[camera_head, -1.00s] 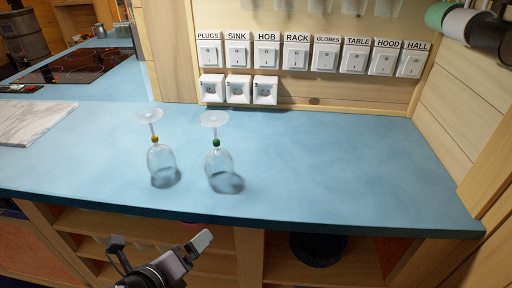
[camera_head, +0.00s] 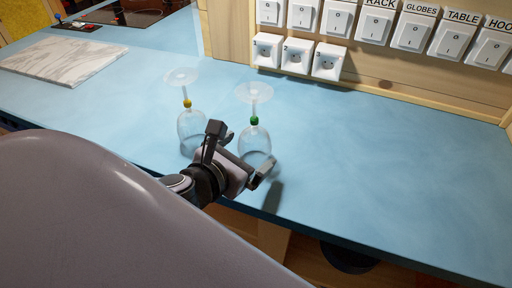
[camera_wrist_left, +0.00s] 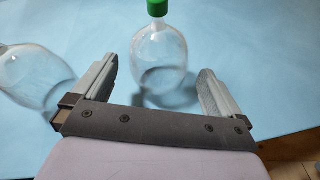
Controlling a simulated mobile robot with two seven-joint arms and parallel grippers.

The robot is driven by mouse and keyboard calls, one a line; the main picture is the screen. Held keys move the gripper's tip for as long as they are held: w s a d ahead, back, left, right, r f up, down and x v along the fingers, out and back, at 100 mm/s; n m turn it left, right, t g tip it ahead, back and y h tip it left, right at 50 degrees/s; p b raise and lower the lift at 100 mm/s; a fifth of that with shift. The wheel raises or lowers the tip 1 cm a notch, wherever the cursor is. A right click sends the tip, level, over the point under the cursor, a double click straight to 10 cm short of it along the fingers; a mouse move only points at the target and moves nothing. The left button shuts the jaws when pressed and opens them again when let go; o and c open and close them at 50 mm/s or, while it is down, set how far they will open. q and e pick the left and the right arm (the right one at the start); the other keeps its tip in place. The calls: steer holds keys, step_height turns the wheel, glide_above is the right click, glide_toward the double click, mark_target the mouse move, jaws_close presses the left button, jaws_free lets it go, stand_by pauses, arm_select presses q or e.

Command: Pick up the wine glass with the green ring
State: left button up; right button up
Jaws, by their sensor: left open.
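The wine glass with the green ring (camera_head: 254,121) stands upside down on the blue counter, its foot on top and its bowl at the bottom. My left gripper (camera_head: 246,157) is open at the near side of its bowl. In the left wrist view the bowl (camera_wrist_left: 160,52) lies ahead, between the lines of the two open fingers (camera_wrist_left: 158,84), with nothing held. A second upside-down wine glass, with a yellow ring (camera_head: 187,104), stands to the left; my gripper partly hides its bowl. My right gripper is in neither view.
The blue counter (camera_head: 350,150) is clear to the right of the glasses. A marble board (camera_head: 62,58) lies at the far left. Switches and sockets (camera_head: 297,57) line the back wall. The yellow-ringed glass (camera_wrist_left: 33,75) is close to the left finger in the wrist view.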

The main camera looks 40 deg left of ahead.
mark_target(258, 143)
arm_select(q)
steer(key=shift+w+f, duration=0.1)
steer(key=shift+w, duration=0.35)
steer(key=shift+x, duration=2.3)
steer(key=c, duration=0.7)
